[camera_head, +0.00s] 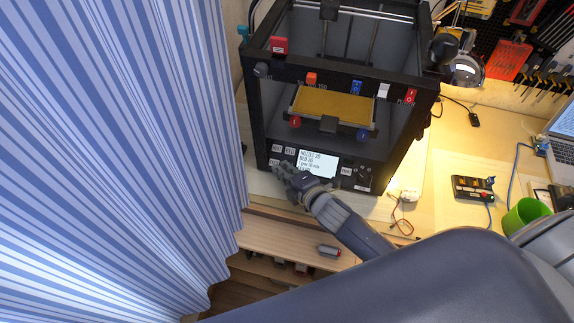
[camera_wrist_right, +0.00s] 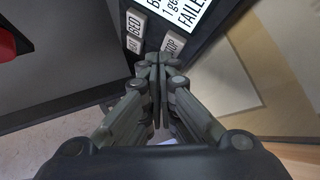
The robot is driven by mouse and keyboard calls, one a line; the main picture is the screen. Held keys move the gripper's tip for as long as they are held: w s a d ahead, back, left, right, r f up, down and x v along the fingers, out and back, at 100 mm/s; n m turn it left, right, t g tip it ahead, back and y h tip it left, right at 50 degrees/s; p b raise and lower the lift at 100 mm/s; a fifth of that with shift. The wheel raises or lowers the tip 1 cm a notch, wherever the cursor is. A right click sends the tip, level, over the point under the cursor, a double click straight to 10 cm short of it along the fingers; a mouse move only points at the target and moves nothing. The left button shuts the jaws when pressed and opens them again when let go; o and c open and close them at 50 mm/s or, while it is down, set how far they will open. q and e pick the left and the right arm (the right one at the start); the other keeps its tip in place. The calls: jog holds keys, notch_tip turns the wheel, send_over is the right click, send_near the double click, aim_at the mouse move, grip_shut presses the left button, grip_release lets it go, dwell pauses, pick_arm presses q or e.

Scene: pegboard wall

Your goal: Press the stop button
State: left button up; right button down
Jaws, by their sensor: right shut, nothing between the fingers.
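The stop button (camera_wrist_right: 174,42) is a small light key labelled STOP on the front panel of the black 3D printer (camera_head: 389,150). It shows in the right wrist view just beyond my fingertips, beside the white display. In the head view I cannot make it out; my gripper covers that part of the panel. My right gripper (camera_head: 282,169) is shut and empty, in front of the panel's lower left. In the wrist view its fingertips (camera_wrist_right: 158,62) are together, close below the stop button. I cannot tell whether they touch the panel. My left gripper is not in view.
The display (camera_head: 318,163) has other labelled keys (camera_head: 291,150) to its left and more to its right. A striped curtain (camera_head: 120,150) hangs at the left. A green cup (camera_head: 526,215) and a switch box (camera_head: 472,188) stand on the bench at the right. A shelf (camera_head: 290,242) lies below.

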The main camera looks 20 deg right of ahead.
jog(key=shift+w+d+f, duration=0.2)
jog(key=shift+w+f, duration=0.1)
jog(key=shift+f, duration=0.1)
dwell(0.8)
dwell(0.4)
jog(key=shift+s+a+r+p, duration=0.3)
jog(key=shift+s+r+p, duration=0.25)
jog(key=shift+r, duration=0.1)
jog(key=shift+s+a+r+p, duration=0.15)
jog(key=shift+a+r+p, duration=0.05)
jog(key=shift+r+p, duration=0.3)
jog(key=s+r+p, duration=0.1)
jog(key=s+a+r+p, duration=0.1)
jog(key=p, duration=0.1)
jog(key=shift+s+a+r, duration=0.15)
jog(key=shift+a+r, duration=0.05)
jog(key=shift+r, duration=0.2)
